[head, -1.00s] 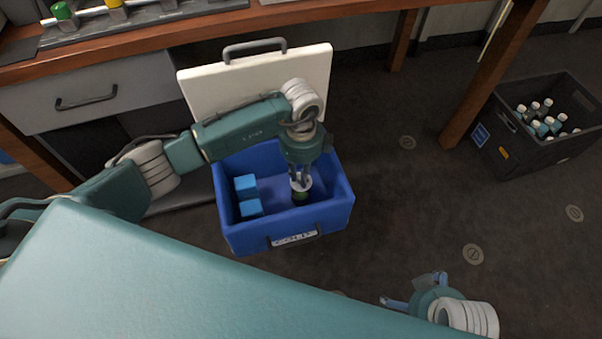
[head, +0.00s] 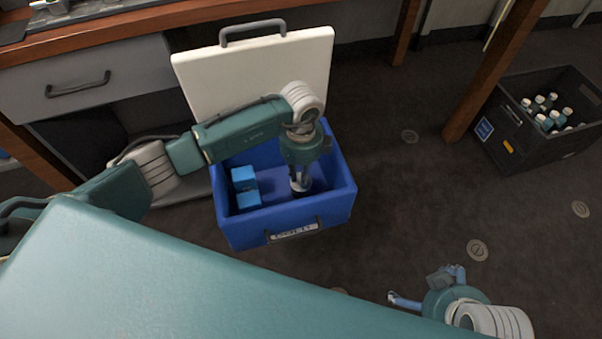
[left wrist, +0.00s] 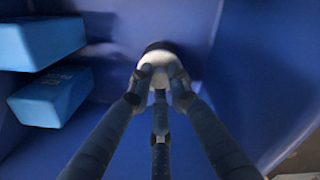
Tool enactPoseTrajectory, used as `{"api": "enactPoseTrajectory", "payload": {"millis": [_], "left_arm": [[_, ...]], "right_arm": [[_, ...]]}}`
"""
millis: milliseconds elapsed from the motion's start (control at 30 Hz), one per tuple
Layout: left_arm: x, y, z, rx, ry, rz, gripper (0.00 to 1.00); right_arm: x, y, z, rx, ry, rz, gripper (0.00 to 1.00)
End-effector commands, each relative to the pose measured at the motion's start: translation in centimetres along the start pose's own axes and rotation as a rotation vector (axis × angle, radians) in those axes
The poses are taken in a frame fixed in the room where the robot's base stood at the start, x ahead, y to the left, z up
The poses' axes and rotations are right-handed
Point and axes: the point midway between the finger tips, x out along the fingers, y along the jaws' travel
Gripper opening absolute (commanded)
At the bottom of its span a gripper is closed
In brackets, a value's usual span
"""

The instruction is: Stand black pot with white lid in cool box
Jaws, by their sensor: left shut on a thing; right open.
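The black pot with white lid (head: 302,192) is inside the blue cool box (head: 243,234), in its right half. My left gripper (head: 299,181) reaches down into the box, shut on the pot at its white lid. In the left wrist view the fingers (left wrist: 158,88) close around the white lid (left wrist: 158,70), and a dark edge of the pot shows behind it. The pot looks roughly upright; whether its base touches the box floor I cannot tell. My right gripper (head: 425,286) is open and empty, low at the right, well apart from the box.
Two blue cold blocks (head: 245,190) lie in the box's left part. The box's white lid (head: 255,75) stands open at the back. A dark crate of bottles (head: 530,150) stands at right by a wooden table leg (head: 490,75). A grey drawer (head: 90,85) is behind left.

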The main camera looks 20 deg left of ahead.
Motion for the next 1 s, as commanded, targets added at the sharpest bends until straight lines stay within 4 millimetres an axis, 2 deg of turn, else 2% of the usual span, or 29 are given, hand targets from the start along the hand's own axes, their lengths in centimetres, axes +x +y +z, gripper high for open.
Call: {"api": "enactPoseTrajectory", "payload": {"millis": [1000], "left_arm": [[-0.01, 0.01, -0.02, 0.001, 0.0, 0.001, 0.03]], "right_arm": [[-0.41, 0.02, 0.51, 0.0, -0.024, 0.0, 1.0]]}}
